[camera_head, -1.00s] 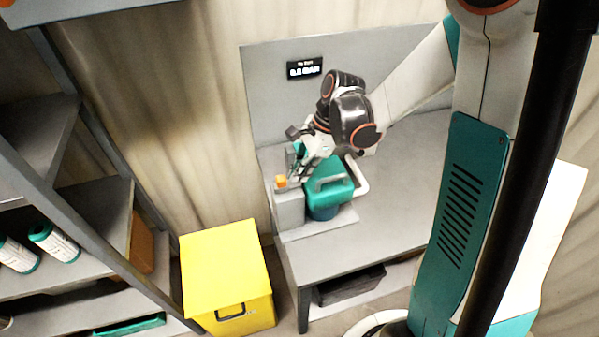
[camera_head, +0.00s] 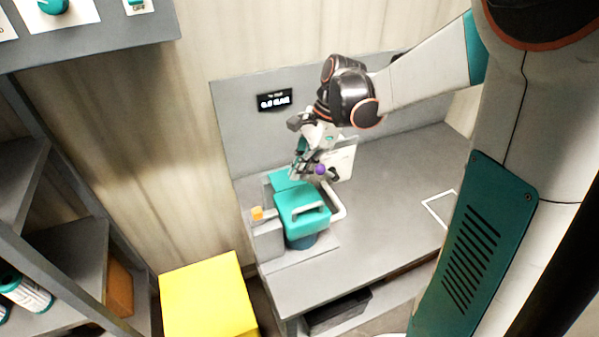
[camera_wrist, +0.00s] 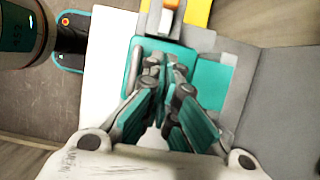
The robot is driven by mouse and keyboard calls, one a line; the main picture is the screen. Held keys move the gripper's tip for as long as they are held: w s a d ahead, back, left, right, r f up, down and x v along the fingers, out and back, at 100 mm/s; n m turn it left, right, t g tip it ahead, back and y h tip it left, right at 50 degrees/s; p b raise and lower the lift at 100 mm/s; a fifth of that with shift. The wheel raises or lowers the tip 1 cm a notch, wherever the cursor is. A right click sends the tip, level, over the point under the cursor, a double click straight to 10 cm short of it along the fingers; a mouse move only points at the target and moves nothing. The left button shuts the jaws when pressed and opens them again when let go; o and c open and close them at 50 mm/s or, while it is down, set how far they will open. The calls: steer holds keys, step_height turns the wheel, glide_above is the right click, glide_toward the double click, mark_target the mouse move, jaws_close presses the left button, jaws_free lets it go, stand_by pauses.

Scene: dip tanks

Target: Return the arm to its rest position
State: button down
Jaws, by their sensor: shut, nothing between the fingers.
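My gripper (camera_head: 302,170) is shut and empty. In the head view it hangs from my bent arm, above and behind a teal-lidded machine on the grey bench (camera_head: 370,215). A small purple ball-like thing (camera_head: 320,169) shows beside the fingers; I cannot tell what it belongs to. In the wrist view the gripper's teal and grey fingers (camera_wrist: 165,70) point at the teal machine top, with the orange button beyond them. My fingers hide part of the machine.
The teal machine (camera_head: 302,203) has an orange button (camera_head: 257,213) at its left. A display panel (camera_head: 273,101) is on the board behind. A yellow bin (camera_head: 205,295) stands left of the bench, beside grey shelves (camera_head: 75,250). The bench's right side is mostly clear.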

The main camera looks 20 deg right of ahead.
stand_by(0.3)
steer(key=s+a+f+n+t+h+b, duration=0.1)
steer(key=s+f+n+t+h+b, duration=0.1)
steer(key=s+n+b, duration=0.5)
steer(key=s+a+f+n+t+h+b, duration=0.1)
steer(key=s+f+n+t+h+b, duration=0.1)
steer(key=s+f+n+t+b, duration=0.2)
steer(key=s+n+t+b, duration=0.1)
steer(key=s+n+b, duration=0.2)
steer(key=n, duration=0.4)
steer(key=shift+s+a+f+b, duration=0.35)
steer(key=shift+s, duration=0.05)
